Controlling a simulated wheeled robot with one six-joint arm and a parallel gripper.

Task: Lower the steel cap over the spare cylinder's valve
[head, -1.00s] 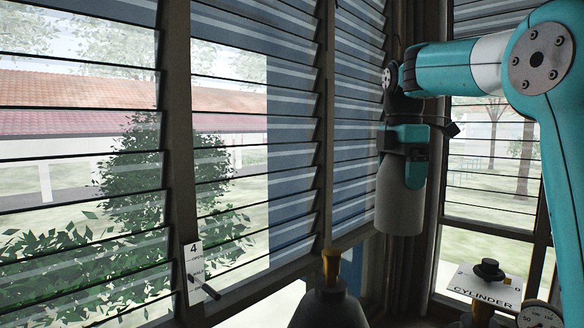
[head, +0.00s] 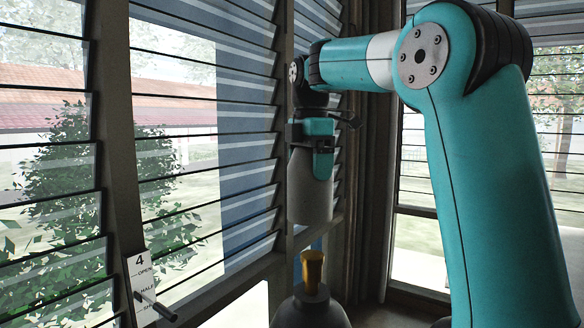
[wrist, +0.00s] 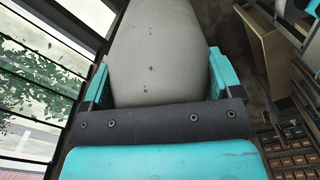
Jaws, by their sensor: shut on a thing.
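The steel cap (head: 310,190) is a grey, roughly upright cup shape hanging below my gripper (head: 313,150) in the head view. My gripper is shut on the cap's upper part. In the wrist view the cap (wrist: 160,55) fills the middle between the teal fingers. The spare cylinder (head: 310,312) shows its dark shoulder at the bottom of the head view, with its brass valve (head: 313,270) standing upright on top. The cap hangs above the valve, roughly in line with it in this view, with a visible gap between them. The cap's lower rim is hidden in the wrist view.
Louvred windows (head: 200,150) run close along the left and behind the cap. A lever plate marked 4 (head: 140,285) is on the window frame at lower left. A dark curtain (head: 370,180) hangs at the back. Shelving with small drawers (wrist: 293,150) shows in the wrist view.

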